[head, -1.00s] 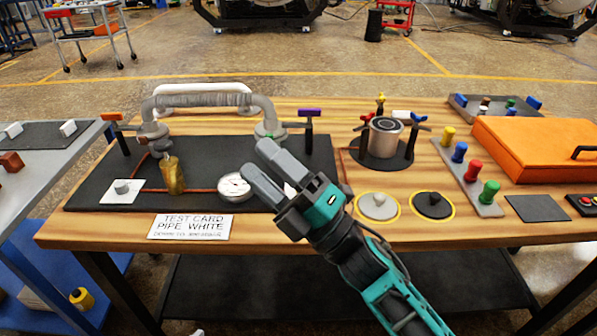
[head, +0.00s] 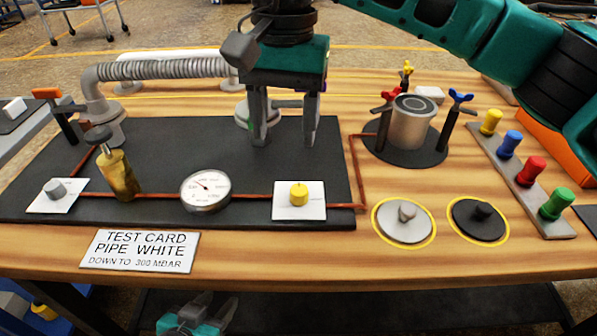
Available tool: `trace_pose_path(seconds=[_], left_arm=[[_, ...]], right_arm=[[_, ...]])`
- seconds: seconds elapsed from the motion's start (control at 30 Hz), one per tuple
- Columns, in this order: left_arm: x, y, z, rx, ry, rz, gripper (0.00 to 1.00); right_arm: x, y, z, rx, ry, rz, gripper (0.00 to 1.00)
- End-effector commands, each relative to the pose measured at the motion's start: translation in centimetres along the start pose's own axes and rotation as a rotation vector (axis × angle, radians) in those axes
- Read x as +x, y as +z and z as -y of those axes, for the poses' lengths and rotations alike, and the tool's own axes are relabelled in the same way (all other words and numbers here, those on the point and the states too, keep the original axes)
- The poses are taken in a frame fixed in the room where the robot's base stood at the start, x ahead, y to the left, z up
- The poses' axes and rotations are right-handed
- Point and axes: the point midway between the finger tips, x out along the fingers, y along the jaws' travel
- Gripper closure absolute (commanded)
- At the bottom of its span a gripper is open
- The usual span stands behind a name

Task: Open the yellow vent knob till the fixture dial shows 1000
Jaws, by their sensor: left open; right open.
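The yellow vent knob (head: 299,187) sits on a white square plate (head: 313,213) at the front right of the black fixture board (head: 166,160). The round white fixture dial (head: 206,190) is left of it; its needle points to the upper left, but its figures are too small to read surely. My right gripper (head: 285,143) is open, fingers pointing down, over the board behind the yellow knob and apart from it. My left gripper (head: 205,312) is open and empty, low at the bottom edge, in front of the table.
A grey knob (head: 54,188) and a brass part (head: 118,174) stand on the board's left. A ribbed pipe (head: 170,68) runs along its back, partly hidden by my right gripper. The test card (head: 139,251) lies in front. A metal cylinder (head: 411,125) and coloured knobs (head: 530,170) stand right.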

Motion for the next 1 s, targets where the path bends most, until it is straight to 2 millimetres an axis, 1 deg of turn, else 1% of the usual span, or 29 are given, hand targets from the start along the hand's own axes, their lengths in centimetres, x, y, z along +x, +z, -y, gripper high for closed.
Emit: trace_pose_path(seconds=[0.07, 0.17, 0.27, 0.6, 0.7, 0.83, 1.0], left_arm=[[0.1, 0.1, -0.1, 0.0, 0.002, -0.002, 0.57], [0.2, 0.3, -0.1, -0.001, 0.003, -0.001, 0.57], [0.2, 0.8, -0.1, -0.003, 0.003, 0.004, 0.57], [0.8, 2.4, -0.2, -0.005, 0.005, 0.014, 0.57], [1.0, 2.6, -0.2, -0.005, 0.005, 0.014, 0.57], [1.1, 2.8, -0.2, -0.005, 0.005, 0.014, 0.57], [1.2, 2.8, -0.2, -0.005, 0.004, 0.014, 0.57]], right_arm=[[-0.5, -0.8, -0.7, -0.008, 0.039, -0.046, 0.42], [-0.2, -1.1, -1.1, -0.012, 0.059, -0.064, 0.42], [1.1, -1.2, -1.2, -0.012, 0.059, -0.063, 0.42], [8.1, -1.5, -1.5, -0.011, 0.057, -0.059, 0.42], [9.7, -1.6, -1.6, -0.012, 0.055, -0.059, 0.42], [11.2, -1.7, -1.6, -0.011, 0.055, -0.061, 0.42], [12.0, -1.8, -1.7, -0.011, 0.054, -0.061, 0.42]])
